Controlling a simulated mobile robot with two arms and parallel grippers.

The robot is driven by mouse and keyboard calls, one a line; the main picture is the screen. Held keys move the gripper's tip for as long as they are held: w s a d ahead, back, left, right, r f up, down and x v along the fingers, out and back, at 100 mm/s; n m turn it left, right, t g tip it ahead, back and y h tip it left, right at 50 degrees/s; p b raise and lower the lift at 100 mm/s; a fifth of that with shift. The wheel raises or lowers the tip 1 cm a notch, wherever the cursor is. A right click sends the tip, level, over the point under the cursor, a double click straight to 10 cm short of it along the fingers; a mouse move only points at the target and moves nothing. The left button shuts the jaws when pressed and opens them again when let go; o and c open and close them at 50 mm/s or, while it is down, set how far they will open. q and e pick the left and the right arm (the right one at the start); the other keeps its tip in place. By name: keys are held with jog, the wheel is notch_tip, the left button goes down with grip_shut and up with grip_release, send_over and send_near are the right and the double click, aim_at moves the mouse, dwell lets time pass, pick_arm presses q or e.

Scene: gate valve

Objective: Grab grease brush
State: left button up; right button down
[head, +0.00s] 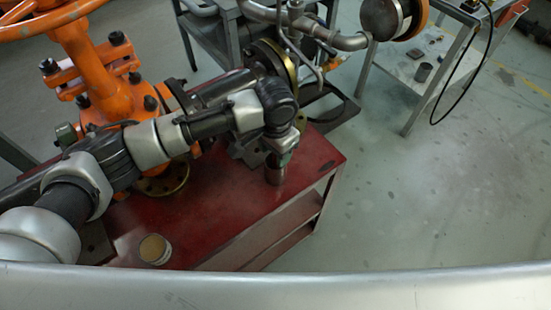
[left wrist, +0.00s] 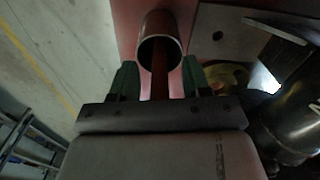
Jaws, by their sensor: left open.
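A dark metal cup (head: 275,172) stands near the right end of the red workbench top. It also shows in the left wrist view (left wrist: 160,47), with its open mouth facing my camera. A thin reddish-brown stick (left wrist: 160,82), apparently the grease brush's handle, rises from the cup toward my left wrist. My left gripper (head: 284,150) is just above the cup, pointing down. In the left wrist view its green fingers (left wrist: 158,72) are open, one on each side of the handle, with gaps visible. The brush's bristles are hidden. My right gripper is out of view.
The red workbench (head: 230,212) also holds an orange valve assembly (head: 95,75) at left and a round tin with tan contents (head: 155,249) at its front edge. A brass flange (head: 268,62) and pipes are behind my arm.

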pick_arm(q)
grip_shut()
jog(key=shift+r, duration=0.1)
